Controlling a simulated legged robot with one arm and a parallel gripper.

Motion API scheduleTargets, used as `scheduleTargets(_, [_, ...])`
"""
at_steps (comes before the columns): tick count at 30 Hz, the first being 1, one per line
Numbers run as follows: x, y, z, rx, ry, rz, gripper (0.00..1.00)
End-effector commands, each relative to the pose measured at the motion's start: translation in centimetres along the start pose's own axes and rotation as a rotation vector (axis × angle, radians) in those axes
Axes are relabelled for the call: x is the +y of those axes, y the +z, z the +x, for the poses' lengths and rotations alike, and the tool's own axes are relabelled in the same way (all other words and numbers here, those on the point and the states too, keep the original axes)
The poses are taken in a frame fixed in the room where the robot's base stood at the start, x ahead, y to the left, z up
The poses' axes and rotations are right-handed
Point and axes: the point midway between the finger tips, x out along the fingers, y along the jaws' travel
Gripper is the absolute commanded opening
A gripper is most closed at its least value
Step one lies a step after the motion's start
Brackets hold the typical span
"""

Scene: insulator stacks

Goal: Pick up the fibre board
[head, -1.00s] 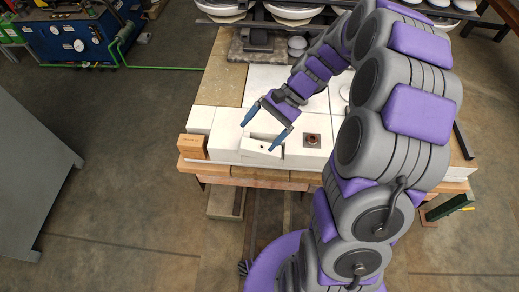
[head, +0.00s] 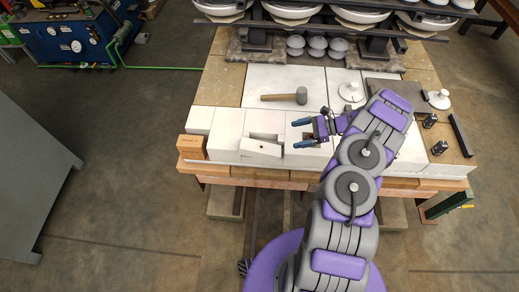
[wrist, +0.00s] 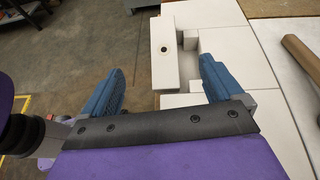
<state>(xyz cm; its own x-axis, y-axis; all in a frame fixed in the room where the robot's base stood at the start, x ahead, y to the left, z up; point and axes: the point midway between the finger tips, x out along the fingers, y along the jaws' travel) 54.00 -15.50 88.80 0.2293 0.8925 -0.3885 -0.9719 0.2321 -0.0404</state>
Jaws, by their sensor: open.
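The white block with a small dark hole, perhaps the fibre board, though I cannot tell for sure, lies at the table's front edge in the head view (head: 262,148). It also shows in the wrist view (wrist: 165,50), ahead of and between my fingers, beside a notched gap. My gripper (head: 302,133) is open and empty, to the right of the block and pointing left. In the wrist view my gripper (wrist: 163,66) has its blue fingers wide apart, with nothing gripped.
An orange-brown block (head: 192,147) stands at the table's front left corner. A mallet (head: 285,97) lies behind my gripper. White discs (head: 351,92) and small black parts (head: 439,148) sit to the right. Insulator stacks (head: 362,14) stand at the back.

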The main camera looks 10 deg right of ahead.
Motion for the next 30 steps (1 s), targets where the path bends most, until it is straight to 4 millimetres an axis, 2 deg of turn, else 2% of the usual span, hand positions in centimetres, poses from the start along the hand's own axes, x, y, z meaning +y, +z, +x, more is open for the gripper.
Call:
scheduleTargets(1, [0.1,-1.3,-0.3,-0.001,-0.016,0.023,0.94])
scheduleTargets(3, [0.1,-2.4,-0.6,-0.002,-0.034,0.043,0.94])
scheduleTargets(8, [0.1,-3.2,-0.4,-0.006,-0.048,0.061,0.94])
scheduleTargets(11, [0.1,-3.2,1.0,-0.008,-0.045,0.062,0.94])
scheduleTargets(24, [-0.2,-3.4,9.4,-0.007,-0.044,0.063,0.94])
scheduleTargets(30, [-0.4,-3.3,11.1,-0.009,-0.047,0.062,0.94])
